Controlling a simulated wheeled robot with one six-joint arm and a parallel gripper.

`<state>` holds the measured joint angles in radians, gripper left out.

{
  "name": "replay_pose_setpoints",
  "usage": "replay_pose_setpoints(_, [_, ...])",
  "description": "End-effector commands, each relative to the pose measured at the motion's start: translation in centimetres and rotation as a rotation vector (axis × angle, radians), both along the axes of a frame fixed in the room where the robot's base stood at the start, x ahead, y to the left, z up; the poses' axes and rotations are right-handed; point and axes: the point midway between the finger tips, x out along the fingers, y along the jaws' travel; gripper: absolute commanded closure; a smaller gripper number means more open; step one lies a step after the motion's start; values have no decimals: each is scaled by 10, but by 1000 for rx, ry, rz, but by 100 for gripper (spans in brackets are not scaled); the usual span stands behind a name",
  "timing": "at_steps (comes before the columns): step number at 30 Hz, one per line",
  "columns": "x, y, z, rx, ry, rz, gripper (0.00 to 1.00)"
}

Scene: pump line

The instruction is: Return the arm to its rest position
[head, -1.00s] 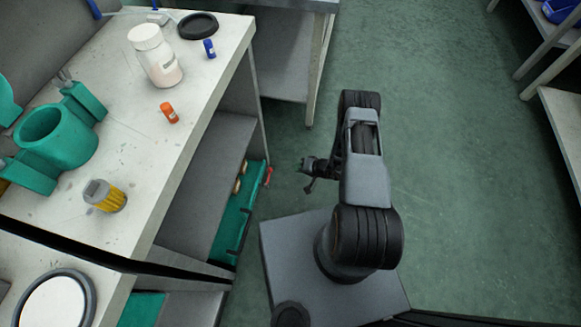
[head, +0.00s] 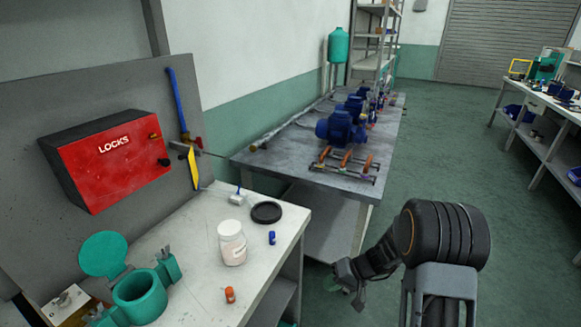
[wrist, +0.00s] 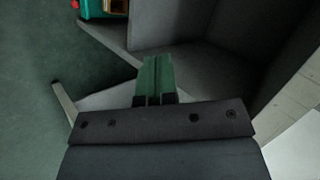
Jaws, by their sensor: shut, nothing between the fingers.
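My gripper (head: 350,284) is at the end of my folded arm at the lower right of the head view, over the floor to the right of the white-topped bench. In the wrist view my gripper (wrist: 156,62) shows its two green fingers side by side, closed with nothing between them. It touches nothing that I can see. The wrist camera looks at the bench's grey lower shelf and panels, with green floor at the left.
A red lock box (head: 105,157) is behind. Pumps stand on a grey table (head: 250,160). The floor (head: 460,150) is clear.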

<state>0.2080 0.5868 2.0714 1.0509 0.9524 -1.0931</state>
Motion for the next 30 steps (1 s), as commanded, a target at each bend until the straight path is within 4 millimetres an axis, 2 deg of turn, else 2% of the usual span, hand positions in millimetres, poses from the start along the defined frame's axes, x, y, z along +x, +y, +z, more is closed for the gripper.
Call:
replay_pose_setpoints(1, [-8, 3, 50, -46, -5, 28, 100])
replay_pose_setpoints(3, [-22, 4, 92, -114, 2, 51, 100])
replay_pose_setpoints(9, [-67, -1, 201, -335, -13, 68, 100])
replay_pose_setpoints(15, [-109, -16, 285, -548, -80, 8, 100])
replay_pose_setpoints(21, [-136, -31, 336, -691, -162, -81, 100])
replay_pose_setpoints(25, [-146, -38, 353, -741, -198, -125, 100])
replay_pose_setpoints(30, [-150, -41, 360, -763, -216, -146, 100])
